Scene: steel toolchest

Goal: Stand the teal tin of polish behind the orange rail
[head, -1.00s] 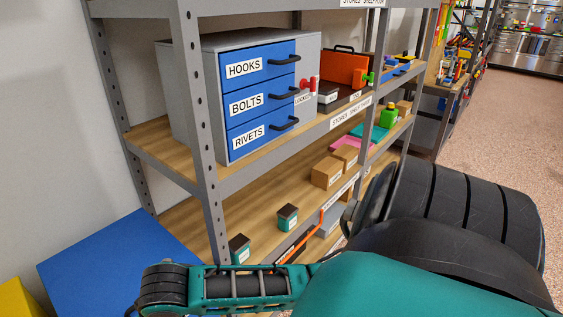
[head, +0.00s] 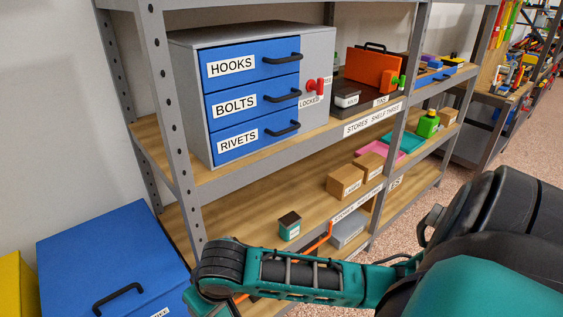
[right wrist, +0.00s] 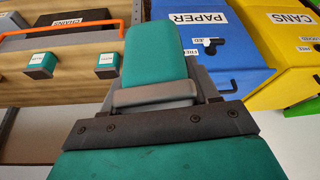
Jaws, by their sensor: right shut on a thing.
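In the right wrist view my right gripper (right wrist: 155,94) is shut on a plain teal block (right wrist: 155,50), which looks like the tin of polish. Its label does not show, and I cannot tell which side faces up. The orange rail (right wrist: 75,28) runs at the upper left of that view, apart from the held block. In the head view the rail (head: 318,242) shows at the lower shelf's front edge, partly hidden by my arm. My right gripper and its load are hidden there. My left gripper is in neither view.
A dark-lidded teal box (head: 289,225) stands on the lower shelf; two such boxes (right wrist: 41,64) (right wrist: 107,65) show in the wrist view. A grey box (head: 348,231) and cardboard boxes (head: 345,181) stand further right. Blue (head: 105,255) and yellow (right wrist: 268,70) bins stand beside the shelving.

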